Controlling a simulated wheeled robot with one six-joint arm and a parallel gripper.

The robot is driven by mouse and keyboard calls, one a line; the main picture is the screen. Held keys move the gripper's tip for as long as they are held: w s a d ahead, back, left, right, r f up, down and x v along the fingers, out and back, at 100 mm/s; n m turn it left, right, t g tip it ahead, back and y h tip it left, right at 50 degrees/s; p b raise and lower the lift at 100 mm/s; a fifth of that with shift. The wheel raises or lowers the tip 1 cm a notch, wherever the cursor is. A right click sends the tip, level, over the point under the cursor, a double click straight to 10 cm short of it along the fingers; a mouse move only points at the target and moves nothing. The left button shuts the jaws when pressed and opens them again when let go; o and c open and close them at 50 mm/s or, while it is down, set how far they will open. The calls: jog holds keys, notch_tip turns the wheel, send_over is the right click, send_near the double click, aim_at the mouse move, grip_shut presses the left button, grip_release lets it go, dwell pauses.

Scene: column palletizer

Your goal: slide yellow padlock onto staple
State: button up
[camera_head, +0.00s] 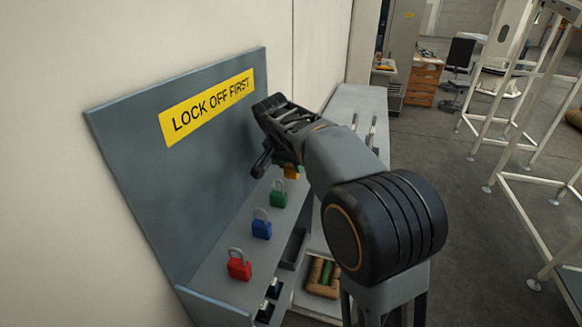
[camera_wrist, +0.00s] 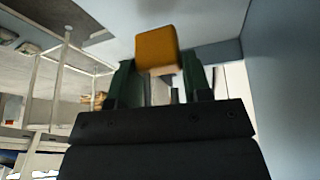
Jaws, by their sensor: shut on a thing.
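The yellow padlock (camera_wrist: 156,48) is between the two fingers of my gripper (camera_wrist: 160,82) in the wrist view, and the jaws are shut on it. In the head view a small part of the yellow padlock (camera_head: 291,171) shows under my gripper (camera_head: 276,165), just beyond the green padlock. Its shackle is hidden. I cannot make out the staple in either view. Whether the padlock touches the shelf cannot be told.
A green padlock (camera_head: 279,193), a blue padlock (camera_head: 261,224) and a red padlock (camera_head: 239,265) stand in a row on the grey shelf (camera_head: 213,262). A back panel with a yellow sign (camera_head: 207,106) rises behind them. White frames (camera_head: 520,150) stand at the right.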

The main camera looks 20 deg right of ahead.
jog(key=shift+f, duration=0.6)
jog(key=shift+f, duration=0.1)
jog(key=o, duration=1)
jog(key=shift+f, duration=0.1)
